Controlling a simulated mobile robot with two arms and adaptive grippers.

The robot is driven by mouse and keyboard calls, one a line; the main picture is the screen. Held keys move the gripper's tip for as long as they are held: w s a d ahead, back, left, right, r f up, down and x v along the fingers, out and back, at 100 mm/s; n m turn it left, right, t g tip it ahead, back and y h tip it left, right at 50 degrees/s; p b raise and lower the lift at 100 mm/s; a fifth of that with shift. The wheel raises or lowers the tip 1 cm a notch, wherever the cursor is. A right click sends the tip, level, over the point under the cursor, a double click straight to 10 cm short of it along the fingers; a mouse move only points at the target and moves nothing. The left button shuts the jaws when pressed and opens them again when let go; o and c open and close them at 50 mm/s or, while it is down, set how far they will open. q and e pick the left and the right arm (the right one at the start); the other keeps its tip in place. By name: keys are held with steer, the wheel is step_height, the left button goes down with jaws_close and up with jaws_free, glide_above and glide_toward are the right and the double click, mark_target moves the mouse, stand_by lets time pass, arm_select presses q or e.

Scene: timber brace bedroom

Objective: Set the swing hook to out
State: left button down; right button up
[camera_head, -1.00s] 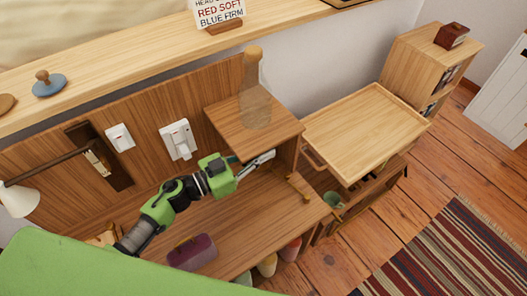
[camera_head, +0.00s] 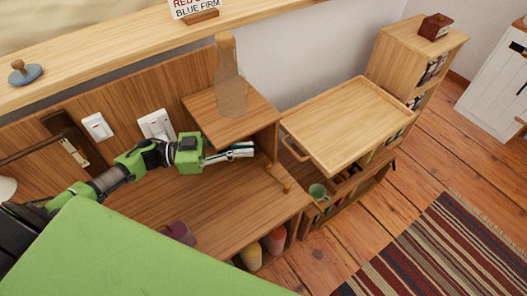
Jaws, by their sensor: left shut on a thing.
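A small wooden piece with a peg-like end, which looks like the swing hook (camera_head: 278,178), sits at the right end of the desk, below the small wooden shelf (camera_head: 225,115). My left gripper (camera_head: 250,151) reaches in from the left, just under the front edge of that shelf. Its fingers are closed together, pointing right, with their tips close to the upper end of the hook. What lies between the fingertips is too small to make out. My right gripper is not in view.
A translucent brown bottle (camera_head: 230,80) stands on the small shelf above my gripper. A wooden tray (camera_head: 345,120) and a green mug (camera_head: 318,191) are to the right. White switches (camera_head: 157,124) are on the back panel.

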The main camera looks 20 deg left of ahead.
arm_select(q)
steer(key=c, duration=2.2)
jaws_free()
steer(key=shift+c, duration=0.2)
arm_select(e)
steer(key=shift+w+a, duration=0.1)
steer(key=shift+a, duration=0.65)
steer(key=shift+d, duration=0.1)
arm_select(q)
steer(key=shift+s+a, duration=0.1)
steer(key=shift+a, duration=0.15)
steer(key=v, duration=0.7)
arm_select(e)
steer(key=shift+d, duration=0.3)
